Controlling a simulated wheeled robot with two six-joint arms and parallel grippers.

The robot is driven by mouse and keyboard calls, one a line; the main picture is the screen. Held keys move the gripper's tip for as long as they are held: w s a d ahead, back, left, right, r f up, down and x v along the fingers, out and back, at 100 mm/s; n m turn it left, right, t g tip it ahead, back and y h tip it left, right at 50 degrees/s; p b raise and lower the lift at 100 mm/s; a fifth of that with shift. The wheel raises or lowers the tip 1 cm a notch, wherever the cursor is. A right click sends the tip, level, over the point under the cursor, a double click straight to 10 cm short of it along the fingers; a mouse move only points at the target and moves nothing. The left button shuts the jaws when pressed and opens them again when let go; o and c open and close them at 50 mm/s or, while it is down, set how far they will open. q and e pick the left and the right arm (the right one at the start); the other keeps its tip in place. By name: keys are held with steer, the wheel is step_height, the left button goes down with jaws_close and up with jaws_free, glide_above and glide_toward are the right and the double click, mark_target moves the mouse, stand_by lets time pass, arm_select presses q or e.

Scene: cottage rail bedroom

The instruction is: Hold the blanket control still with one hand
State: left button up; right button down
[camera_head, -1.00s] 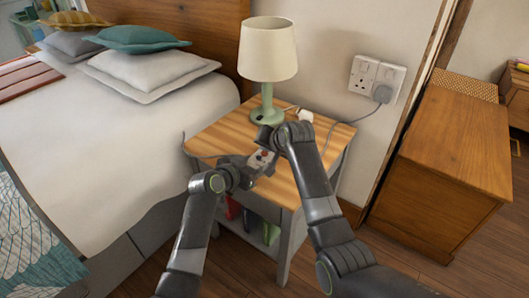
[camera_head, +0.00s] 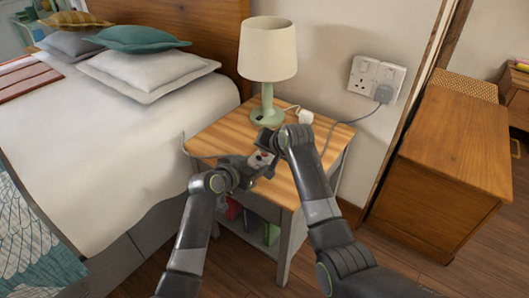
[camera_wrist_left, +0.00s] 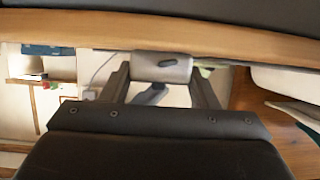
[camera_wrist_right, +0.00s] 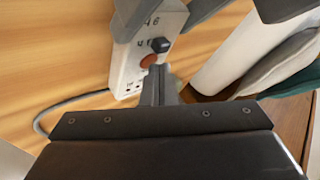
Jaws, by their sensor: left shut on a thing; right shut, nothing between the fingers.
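The blanket control (camera_head: 262,158) is a pale grey box above the nightstand top. The right wrist view shows its face (camera_wrist_right: 128,68) with an orange-red round button (camera_wrist_right: 148,61), a dark knob (camera_wrist_right: 160,45) and small markings. My left gripper (camera_head: 252,168) is shut on the control; the left wrist view shows the control's end (camera_wrist_left: 162,67) between its fingers. My right gripper (camera_head: 266,141) is shut and empty. Its fingertips (camera_wrist_right: 158,74) are close to the red button; I cannot tell whether they touch it.
A lamp (camera_head: 267,55) stands at the back of the wooden nightstand (camera_head: 215,140). A white plug-like piece (camera_head: 304,116) and cable lie near it. A wall socket (camera_head: 370,77) is to the right. The bed (camera_head: 100,150) is at the left, a wooden cabinet (camera_head: 445,150) at the right.

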steer(key=shift+r, duration=0.85)
steer(key=shift+r, duration=2.5)
stand_by(0.6)
steer(key=r, duration=0.2)
steer(key=r+g, duration=0.1)
steer(key=r, duration=0.1)
steer(key=shift+w+a+g+h, duration=0.1)
steer(key=shift+w+g+h, duration=0.1)
steer(key=shift+g+h, duration=0.15)
steer(key=shift+f, duration=0.2)
glide_above(266, 156)
steer(key=shift+w+a+f, duration=0.1)
steer(key=shift+w+f, duration=0.05)
steer(key=shift+f, duration=4.1)
